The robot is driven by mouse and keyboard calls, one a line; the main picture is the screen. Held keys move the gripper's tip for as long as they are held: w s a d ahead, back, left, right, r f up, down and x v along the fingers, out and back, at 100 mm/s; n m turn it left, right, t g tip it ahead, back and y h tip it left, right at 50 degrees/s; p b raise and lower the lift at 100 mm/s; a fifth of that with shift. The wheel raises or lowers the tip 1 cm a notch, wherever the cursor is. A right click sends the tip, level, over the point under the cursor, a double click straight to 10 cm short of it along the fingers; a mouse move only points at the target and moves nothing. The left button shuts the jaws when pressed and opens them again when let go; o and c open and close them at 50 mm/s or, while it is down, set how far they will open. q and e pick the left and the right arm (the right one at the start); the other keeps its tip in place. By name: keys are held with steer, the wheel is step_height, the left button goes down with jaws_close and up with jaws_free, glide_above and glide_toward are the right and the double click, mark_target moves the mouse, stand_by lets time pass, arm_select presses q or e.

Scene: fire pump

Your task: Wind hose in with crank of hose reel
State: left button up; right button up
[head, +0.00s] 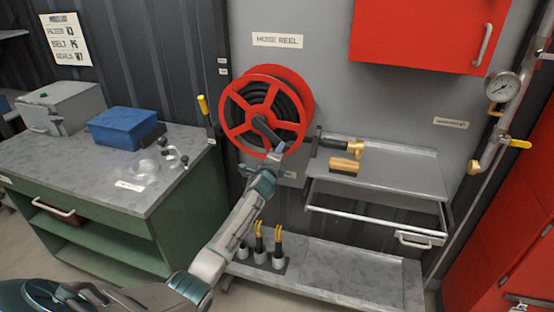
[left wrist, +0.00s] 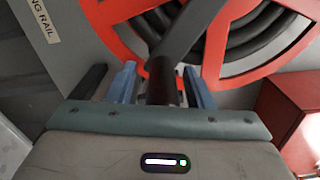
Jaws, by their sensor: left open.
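The red hose reel (head: 234,112) is on the wall under the HOSE REEL sign, with black hose (head: 289,100) coiled behind its spokes. Its dark crank (head: 264,128) runs from the hub down to the right. My left gripper (head: 277,149) is at the crank's lower end, in front of the reel's lower rim. In the left wrist view the open left gripper (left wrist: 160,88) has one finger on each side of the dark crank handle (left wrist: 161,80). Gaps show between handle and fingers. The crank arm (left wrist: 186,35) slants up to the right there. My right gripper is not in view.
A grey shelf (head: 400,172) with a brass-tipped nozzle (head: 335,142) and a brass block (head: 345,164) is right of the reel. A green workbench (head: 110,205) stands at left. Yellow-handled tools (head: 259,240) stand below. A red cabinet (head: 420,35) hangs upper right.

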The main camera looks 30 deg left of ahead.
arm_select(q)
steer(key=b+v, duration=0.1)
steer(key=v, duration=0.9)
steer(key=shift+s, duration=0.35)
steer(key=shift+f, duration=0.1)
